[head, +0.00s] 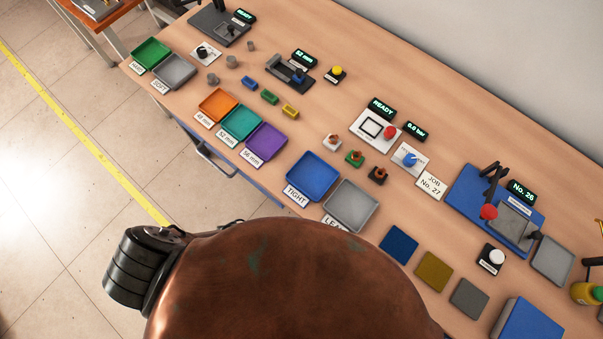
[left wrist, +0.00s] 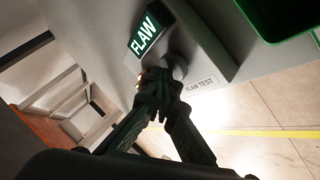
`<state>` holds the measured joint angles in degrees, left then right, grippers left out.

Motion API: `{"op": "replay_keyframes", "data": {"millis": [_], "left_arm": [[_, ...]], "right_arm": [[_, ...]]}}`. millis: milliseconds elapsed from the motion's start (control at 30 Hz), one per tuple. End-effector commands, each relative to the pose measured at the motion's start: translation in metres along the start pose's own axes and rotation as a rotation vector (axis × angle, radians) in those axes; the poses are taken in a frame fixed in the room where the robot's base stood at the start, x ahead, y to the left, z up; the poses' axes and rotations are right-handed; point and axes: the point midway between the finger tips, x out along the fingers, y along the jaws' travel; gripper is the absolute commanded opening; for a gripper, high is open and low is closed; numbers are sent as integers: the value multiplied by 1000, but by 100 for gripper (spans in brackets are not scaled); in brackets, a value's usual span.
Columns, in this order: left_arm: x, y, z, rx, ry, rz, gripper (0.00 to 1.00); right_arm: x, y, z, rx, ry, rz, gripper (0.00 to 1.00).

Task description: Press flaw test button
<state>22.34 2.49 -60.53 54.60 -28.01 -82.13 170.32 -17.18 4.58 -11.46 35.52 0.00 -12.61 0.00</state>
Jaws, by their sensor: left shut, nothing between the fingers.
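In the left wrist view, my left gripper (left wrist: 163,82) is shut and empty, its dark fingertips together at a pale grey panel. The FLAW TEST label (left wrist: 200,85) is just right of the fingertips. A lit green FLAW display (left wrist: 145,33) is on the panel beyond them. A small grey rounded part (left wrist: 177,65) shows right behind the fingertips, between display and label. It may be the flaw test button; the fingers hide part of it, and I cannot tell whether they touch it. The head view shows neither my grippers nor this panel.
In the head view, a wooden bench (head: 330,120) holds coloured trays, fixtures and displays. These include a blue tray (head: 312,176), a red button (head: 390,132) and a white button (head: 496,257).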

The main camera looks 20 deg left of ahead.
Motion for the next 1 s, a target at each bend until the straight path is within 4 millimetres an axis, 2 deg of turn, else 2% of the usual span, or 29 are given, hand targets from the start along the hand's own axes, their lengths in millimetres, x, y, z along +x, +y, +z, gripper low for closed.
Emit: {"op": "replay_keyframes", "data": {"millis": [467, 1000], "left_arm": [[1, -1, 1, 0, -1, -1, 0], [-12, 8, -8, 0, 0, -1, 0]], "right_arm": [[1, 0, 1, 0, -1, 0, 40], [-11, 1, -5, 0, 10, 1, 40]]}}
